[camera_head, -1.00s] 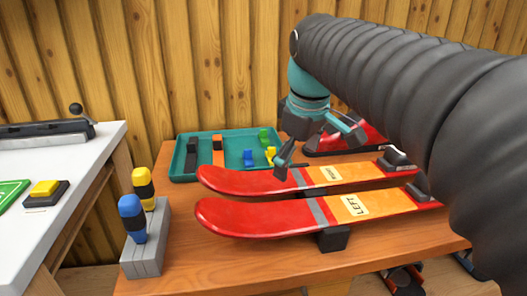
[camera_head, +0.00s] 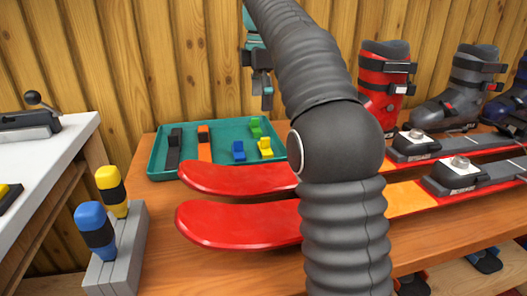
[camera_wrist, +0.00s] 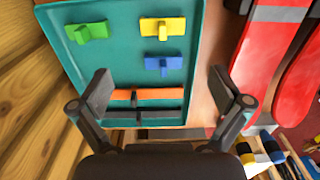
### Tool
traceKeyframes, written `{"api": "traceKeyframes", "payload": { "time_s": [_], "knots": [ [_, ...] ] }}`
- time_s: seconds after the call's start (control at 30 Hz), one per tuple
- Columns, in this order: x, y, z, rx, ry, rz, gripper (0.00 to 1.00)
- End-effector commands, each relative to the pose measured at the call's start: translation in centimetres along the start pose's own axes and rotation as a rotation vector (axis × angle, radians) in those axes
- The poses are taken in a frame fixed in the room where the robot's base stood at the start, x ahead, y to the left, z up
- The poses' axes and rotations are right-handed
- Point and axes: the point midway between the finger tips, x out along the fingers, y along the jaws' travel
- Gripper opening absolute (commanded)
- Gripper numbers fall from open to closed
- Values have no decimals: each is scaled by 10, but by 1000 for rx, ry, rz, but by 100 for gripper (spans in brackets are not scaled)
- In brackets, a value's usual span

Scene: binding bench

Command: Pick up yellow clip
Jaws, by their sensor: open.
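The yellow clip (camera_head: 265,147) lies in the teal tray (camera_head: 218,131), near the tray's right end, beside a blue clip (camera_head: 238,151) and in front of a green clip (camera_head: 256,127). In the wrist view the yellow clip (camera_wrist: 162,27) is near the top middle, with the blue clip (camera_wrist: 163,65) just below it and the green clip (camera_wrist: 87,32) to its left. My gripper (camera_wrist: 166,82) is open and empty above the tray, its fingers spread wide. In the head view my gripper (camera_head: 266,93) hangs above the tray's back right, apart from the clips.
Orange (camera_head: 204,142) and black (camera_head: 175,150) straps lie in the tray's left part. Two red skis (camera_head: 235,223) lie in front and to the right. Ski boots (camera_head: 385,90) stand at the back right. A grey block with blue and yellow-handled tools (camera_head: 118,262) is front left.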

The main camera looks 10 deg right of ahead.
Motion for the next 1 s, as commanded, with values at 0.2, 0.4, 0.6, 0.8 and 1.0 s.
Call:
{"api": "traceKeyframes", "payload": {
  "time_s": [0.2,0.4,0.6,0.8,1.0],
  "knots": [
    [44,-1,1,3,0,-1,100],
    [61,0,0,1,0,1,100],
    [76,-2,1,0,0,0,100],
    [105,-5,5,0,0,-1,100],
    [114,-5,5,0,0,1,100]
  ]
}}
